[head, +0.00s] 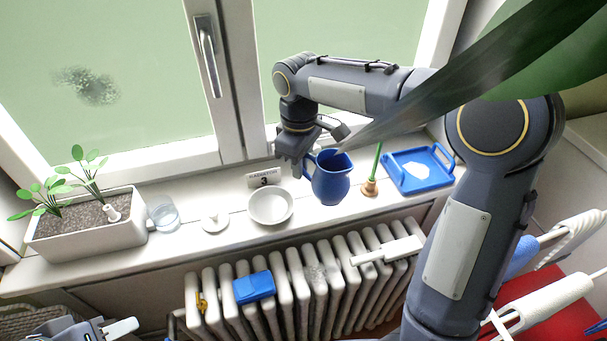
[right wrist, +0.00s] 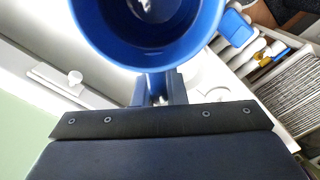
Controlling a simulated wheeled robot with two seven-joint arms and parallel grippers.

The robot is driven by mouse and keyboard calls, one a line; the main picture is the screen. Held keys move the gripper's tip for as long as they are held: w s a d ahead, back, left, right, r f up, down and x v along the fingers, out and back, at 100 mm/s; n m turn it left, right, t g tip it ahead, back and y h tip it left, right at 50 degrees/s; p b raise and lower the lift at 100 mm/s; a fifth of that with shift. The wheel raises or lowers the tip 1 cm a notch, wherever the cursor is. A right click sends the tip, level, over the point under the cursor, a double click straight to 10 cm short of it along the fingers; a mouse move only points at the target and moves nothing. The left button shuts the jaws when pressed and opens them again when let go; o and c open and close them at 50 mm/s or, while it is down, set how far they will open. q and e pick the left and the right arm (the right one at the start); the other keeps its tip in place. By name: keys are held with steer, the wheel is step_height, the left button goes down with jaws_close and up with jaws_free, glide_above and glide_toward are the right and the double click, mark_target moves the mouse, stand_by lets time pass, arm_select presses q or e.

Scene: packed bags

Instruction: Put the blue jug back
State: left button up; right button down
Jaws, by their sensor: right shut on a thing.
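The blue jug (head: 331,183) is upright at the windowsill (head: 240,229), right of the white bowl (head: 270,207). Its handle points left. I cannot tell whether its base touches the sill. My right gripper (head: 303,168) is shut on the handle from the left. In the right wrist view the jug's round rim (right wrist: 150,62) fills the top, and the gripper's fingers (right wrist: 160,90) close on the handle just below it. A pale patch shows inside the jug. My left gripper (head: 100,328) shows only partly at the bottom left, away from the jug; its jaws are unclear.
A planter (head: 88,237), a glass (head: 162,213), a white knobbed disc (head: 214,222) and a small sign (head: 264,178) stand left. A green-stemmed wooden piece (head: 370,187) and blue tray (head: 418,171) are right. The radiator (head: 300,290) is below. A large leaf (head: 470,75) crosses the upper right.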

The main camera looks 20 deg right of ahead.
steer(key=shift+w+d+f+p, duration=0.2)
steer(key=shift+w+d+f, duration=0.15)
steer(key=shift+w+f, duration=1.1)
steer(key=shift+w+d+f+p, duration=0.15)
steer(key=shift+w+d+f, duration=0.25)
steer(key=shift+w+f, duration=1)
steer(key=shift+w+d+f+p, duration=0.3)
steer(key=shift+w+f, duration=0.35)
steer(key=shift+f, duration=1.55)
steer(key=shift+f, duration=0.2)
steer(key=c, duration=1.5)
jaws_free()
